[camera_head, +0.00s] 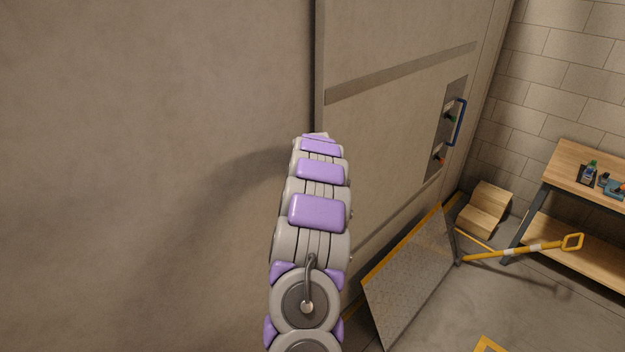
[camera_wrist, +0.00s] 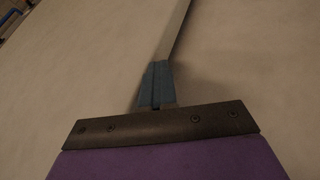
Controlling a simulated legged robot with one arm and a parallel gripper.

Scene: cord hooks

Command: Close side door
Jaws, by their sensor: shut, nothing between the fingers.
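The side door (camera_head: 385,130) is a tall beige panel right of centre in the head view, with a flat grey strip (camera_head: 400,72) across it. Near its right edge is a dark plate with a blue handle (camera_head: 458,122). Whether the door is fully closed or ajar cannot be told. My arm reaches up toward the door's left edge, and its links hide my gripper in the head view. In the wrist view my gripper (camera_wrist: 158,64) is shut and empty, its blue fingers pointing at the pale surface where the grey strip (camera_wrist: 178,30) runs. Contact cannot be told.
A plain beige wall (camera_head: 150,150) fills the left. A yellow-edged metal ramp (camera_head: 412,275) lies at the door's foot. To the right are a wooden step block (camera_head: 484,208), a yellow-handled tool (camera_head: 520,250) and a workbench (camera_head: 575,165) with small items.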

